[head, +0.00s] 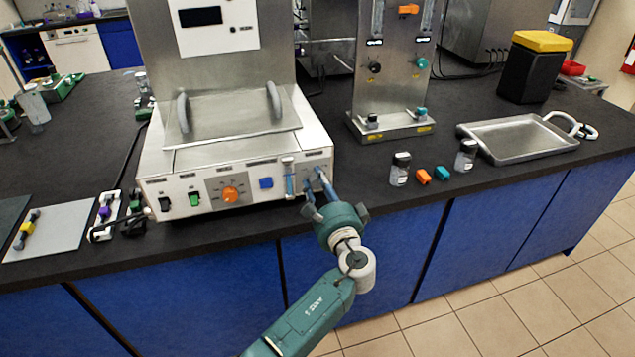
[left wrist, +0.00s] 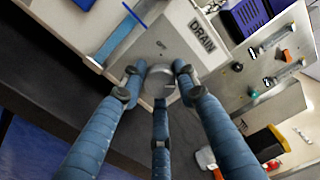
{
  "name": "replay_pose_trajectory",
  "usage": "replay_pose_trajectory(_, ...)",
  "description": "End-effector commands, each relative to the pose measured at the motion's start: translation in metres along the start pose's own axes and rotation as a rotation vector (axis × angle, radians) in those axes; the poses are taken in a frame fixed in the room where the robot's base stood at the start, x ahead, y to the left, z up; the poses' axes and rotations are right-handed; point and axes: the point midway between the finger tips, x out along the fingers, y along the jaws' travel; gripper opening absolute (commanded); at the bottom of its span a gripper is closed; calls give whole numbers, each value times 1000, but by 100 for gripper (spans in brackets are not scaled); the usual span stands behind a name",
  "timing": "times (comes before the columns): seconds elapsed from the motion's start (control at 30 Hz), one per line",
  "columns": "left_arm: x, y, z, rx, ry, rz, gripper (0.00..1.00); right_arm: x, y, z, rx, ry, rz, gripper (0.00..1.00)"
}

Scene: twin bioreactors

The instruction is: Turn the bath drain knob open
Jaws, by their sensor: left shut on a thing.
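The drain knob (left wrist: 160,79) is a round grey knob on the white front panel of the bath (head: 236,160), beside the label DRAIN (left wrist: 202,35) in the left wrist view. My left gripper (head: 315,182) reaches the right end of the panel from below. In the left wrist view its blue fingers (left wrist: 158,88) are closed around the knob, two at the sides and one below. In the head view the knob is hidden behind the fingers. My right gripper is in neither view.
A blue-filled level tube (head: 289,178) stands just left of the fingers. An orange dial (head: 230,194) and a blue button (head: 266,183) are further left on the panel.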

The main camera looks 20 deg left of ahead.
Motion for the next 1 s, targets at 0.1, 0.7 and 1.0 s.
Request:
replay_pose_trajectory(0.1,0,-1,-2,8,4,-2,4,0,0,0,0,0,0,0)
replay_pose_trajectory(0.7,0,0,-1,8,2,-1,49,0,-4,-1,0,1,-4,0)
replay_pose_trajectory(1.0,-18,1,-1,7,4,2,49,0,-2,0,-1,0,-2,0)
